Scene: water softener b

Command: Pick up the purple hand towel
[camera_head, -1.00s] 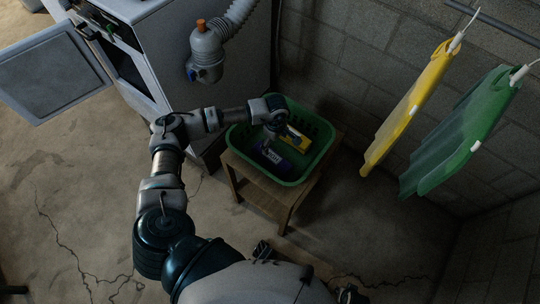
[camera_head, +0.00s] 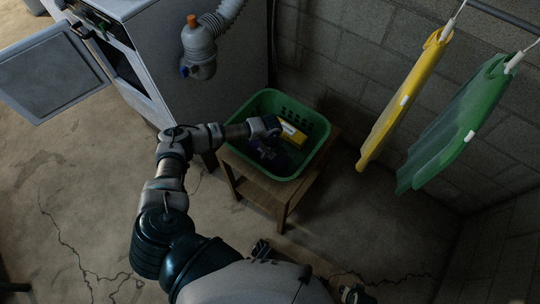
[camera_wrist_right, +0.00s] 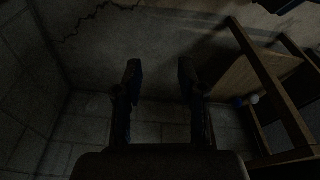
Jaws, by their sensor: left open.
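A purple hand towel (camera_head: 279,163) lies low inside the green basket (camera_head: 318,150), and my left arm partly hides it. My left gripper (camera_head: 266,154) reaches down into the basket, pointing at the towel. Its jaws are open, and it is too dark and small to tell whether they touch the cloth. My right gripper (camera_wrist_right: 160,75) shows in the right wrist view with its two fingers apart and nothing between them.
A yellow box-like item (camera_head: 292,134) lies in the basket beside the towel. The basket stands on a wooden stool (camera_head: 258,190). A white appliance (camera_head: 180,50) with an open door stands left. Yellow (camera_head: 398,105) and green (camera_head: 460,125) pieces hang right.

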